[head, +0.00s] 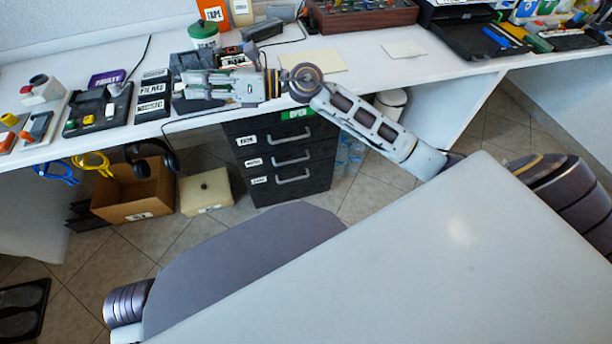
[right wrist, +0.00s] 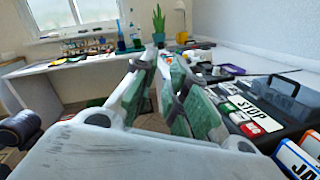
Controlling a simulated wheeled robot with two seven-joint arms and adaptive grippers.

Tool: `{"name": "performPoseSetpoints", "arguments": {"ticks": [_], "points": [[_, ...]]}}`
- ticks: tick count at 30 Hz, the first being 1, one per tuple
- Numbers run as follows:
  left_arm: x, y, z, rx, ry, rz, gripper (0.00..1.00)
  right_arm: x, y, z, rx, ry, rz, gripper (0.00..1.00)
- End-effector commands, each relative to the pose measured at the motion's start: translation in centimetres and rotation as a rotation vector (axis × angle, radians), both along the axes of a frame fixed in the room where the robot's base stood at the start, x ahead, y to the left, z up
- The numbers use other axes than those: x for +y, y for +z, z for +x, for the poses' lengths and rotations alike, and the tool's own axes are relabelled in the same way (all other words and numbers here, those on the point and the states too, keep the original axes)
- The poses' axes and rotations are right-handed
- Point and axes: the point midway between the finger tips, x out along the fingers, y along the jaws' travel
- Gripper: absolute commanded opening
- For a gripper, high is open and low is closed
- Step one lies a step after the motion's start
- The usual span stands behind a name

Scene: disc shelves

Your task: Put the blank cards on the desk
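A plain cream sheet (head: 316,61) lies flat on the white desk (head: 357,75), right of my right gripper. A smaller pale sheet (head: 403,49) lies flat farther right. Both look unprinted, but I cannot tell for certain that they are the blank cards. My right gripper (head: 183,86) points left over the desk, above a dark case (head: 196,104). In the right wrist view, its two green-padded fingers (right wrist: 160,62) stand apart with nothing visible between them. My left gripper is not in view.
A black toolbox with a STOP label (right wrist: 257,117) is close on the right in the wrist view. A green-lidded tub (head: 204,36) stands behind the gripper. Black drawers (head: 283,160) and a cardboard box (head: 133,190) are under the desk. Desk around the sheets is fairly clear.

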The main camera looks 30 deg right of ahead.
Motion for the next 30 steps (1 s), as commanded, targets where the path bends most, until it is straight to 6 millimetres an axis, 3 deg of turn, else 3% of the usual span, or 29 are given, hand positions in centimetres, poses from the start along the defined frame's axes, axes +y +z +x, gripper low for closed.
{"name": "performPoseSetpoints", "arguments": {"ticks": [7, 15, 23, 30], "points": [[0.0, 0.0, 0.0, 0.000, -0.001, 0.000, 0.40, -1.1, 1.9, 0.4, 0.205, -0.114, 0.377, 0.15], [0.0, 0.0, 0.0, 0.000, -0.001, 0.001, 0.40, -4.8, 1.0, 1.7, 0.467, -0.274, 0.757, 0.15], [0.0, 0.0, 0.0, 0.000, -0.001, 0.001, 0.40, -9.2, -3.4, 2.4, 0.750, -0.464, 1.090, 0.15], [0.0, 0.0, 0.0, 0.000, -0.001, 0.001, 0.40, -12.7, -10.1, 1.4, 1.029, -0.672, 1.360, 0.15]]}}
